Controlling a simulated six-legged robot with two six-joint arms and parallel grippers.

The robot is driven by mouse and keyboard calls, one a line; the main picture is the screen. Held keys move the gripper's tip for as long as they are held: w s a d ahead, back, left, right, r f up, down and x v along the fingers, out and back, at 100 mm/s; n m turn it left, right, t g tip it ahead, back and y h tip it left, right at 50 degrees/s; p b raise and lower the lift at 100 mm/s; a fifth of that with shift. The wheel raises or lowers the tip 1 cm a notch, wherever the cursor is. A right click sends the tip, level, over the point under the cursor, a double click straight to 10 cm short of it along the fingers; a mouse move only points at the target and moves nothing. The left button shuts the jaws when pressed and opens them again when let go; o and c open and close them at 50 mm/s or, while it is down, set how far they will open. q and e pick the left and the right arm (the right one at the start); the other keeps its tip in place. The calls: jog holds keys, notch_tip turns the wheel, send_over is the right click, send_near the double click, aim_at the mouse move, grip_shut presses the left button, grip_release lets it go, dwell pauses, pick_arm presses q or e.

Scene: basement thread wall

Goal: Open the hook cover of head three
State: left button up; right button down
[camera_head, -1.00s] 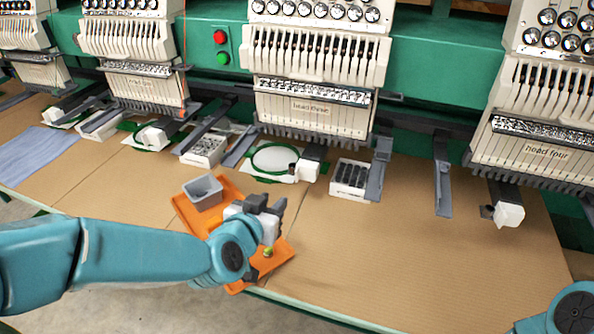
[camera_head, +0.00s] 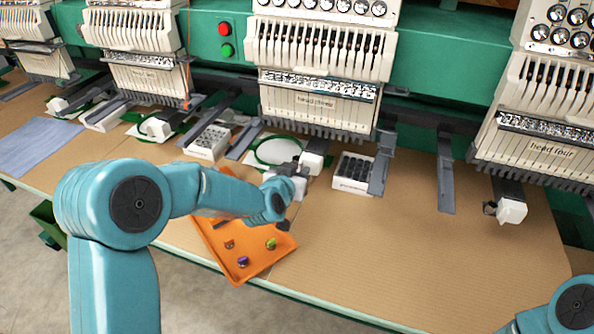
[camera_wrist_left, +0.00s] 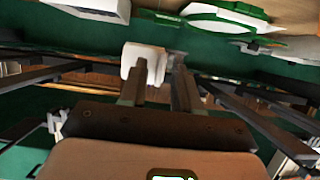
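Head three (camera_head: 318,103) is the labelled beige sewing head in the middle of the head view. Below it, a white block-shaped hook cover (camera_head: 312,162) sits on the front end of a dark arm, beside a green hoop (camera_head: 277,151). My left gripper (camera_head: 291,178) is just in front of and below this cover, partly hidden by its own wrist. In the left wrist view the two fingers (camera_wrist_left: 158,92) stand apart, with the white cover (camera_wrist_left: 146,58) just beyond the left finger's tip. Contact cannot be told. My right gripper is out of view.
An orange tray (camera_head: 240,262) with small coloured pieces lies below my left arm. White boxes (camera_head: 352,186) with dark slots stand either side of head three's hoop. Head four (camera_head: 548,150) has its own white cover (camera_head: 511,211). The brown tabletop right of the tray is clear.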

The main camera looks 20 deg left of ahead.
pick_arm(q)
jog(key=shift+w+f, duration=0.1)
jog(key=shift+w, duration=0.1)
jog(key=shift+s, duration=0.1)
grip_shut()
dwell(1.2)
